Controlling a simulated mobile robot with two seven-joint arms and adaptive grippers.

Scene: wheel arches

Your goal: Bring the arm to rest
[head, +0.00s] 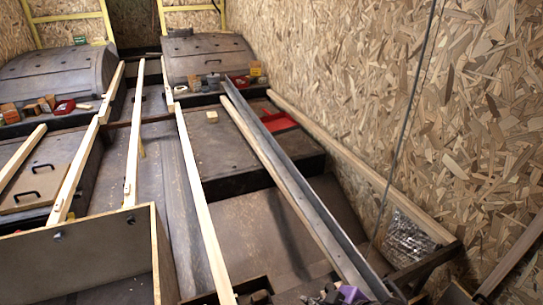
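Neither of my arms nor grippers can be made out in the head view. At the bottom edge lies a small cluster of dark and purple shapes (350,293), cut off by the frame. I cannot tell what it is.
Long pale wooden battens (203,205) and a dark metal rail (300,190) run lengthwise over the floor. An open wooden box (85,262) is at bottom left. Two grey wheel arches (205,52) stand at the back. A chipboard wall (400,90) closes the right; a cable hangs before it.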

